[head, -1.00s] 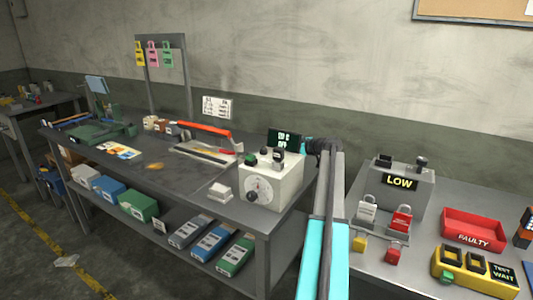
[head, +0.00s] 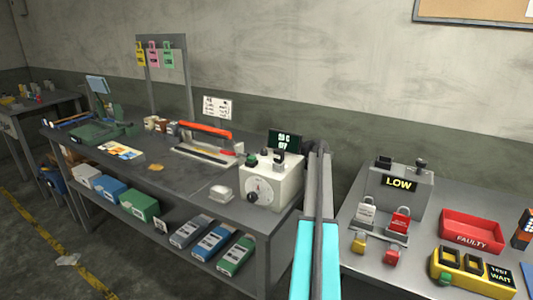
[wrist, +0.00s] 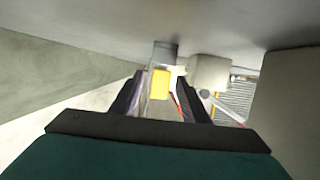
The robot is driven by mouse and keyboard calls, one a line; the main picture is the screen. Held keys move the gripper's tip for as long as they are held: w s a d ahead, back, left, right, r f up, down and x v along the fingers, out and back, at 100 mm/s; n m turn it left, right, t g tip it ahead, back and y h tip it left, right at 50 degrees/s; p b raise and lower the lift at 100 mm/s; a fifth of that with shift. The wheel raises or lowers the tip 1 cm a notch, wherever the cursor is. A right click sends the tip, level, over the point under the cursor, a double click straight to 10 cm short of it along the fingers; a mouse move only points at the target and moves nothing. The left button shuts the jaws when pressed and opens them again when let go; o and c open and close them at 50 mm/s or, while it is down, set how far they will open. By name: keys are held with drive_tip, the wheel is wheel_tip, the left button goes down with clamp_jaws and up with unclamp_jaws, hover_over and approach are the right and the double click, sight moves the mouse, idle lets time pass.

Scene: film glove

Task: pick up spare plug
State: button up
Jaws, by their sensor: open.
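I cannot tell for certain which thing is the spare plug. A small green plug-like piece (head: 445,279) is at the front of the yellow TEST WAIT tray (head: 461,273) on the right table. Small dark pieces stand on the cream dial box (head: 272,190) and on the grey LOW box (head: 398,192). My gripper (wrist: 159,78) is open in the wrist view, its dark fingers on either side of the view's middle. A yellow block (wrist: 160,84) shows between the fingers, apparently beyond them; contact is unclear. In the head view my arm hides the gripper.
A red FAULTY tray (head: 471,232) and padlocks, one yellow (head: 359,246), lie on the right table. The left bench (head: 190,183) holds a red-handled tool (head: 204,131) and a green machine (head: 95,133). Boxes fill its lower shelf. Bare bench top lies left of the dial box.

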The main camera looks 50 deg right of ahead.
drive_tip(key=shift+w, duration=0.25)
idle(0.3)
clamp_jaws()
drive_tip(key=shift+r, duration=0.1)
drive_tip(key=shift+r+b, duration=0.75)
drive_tip(key=shift+r, duration=4.1)
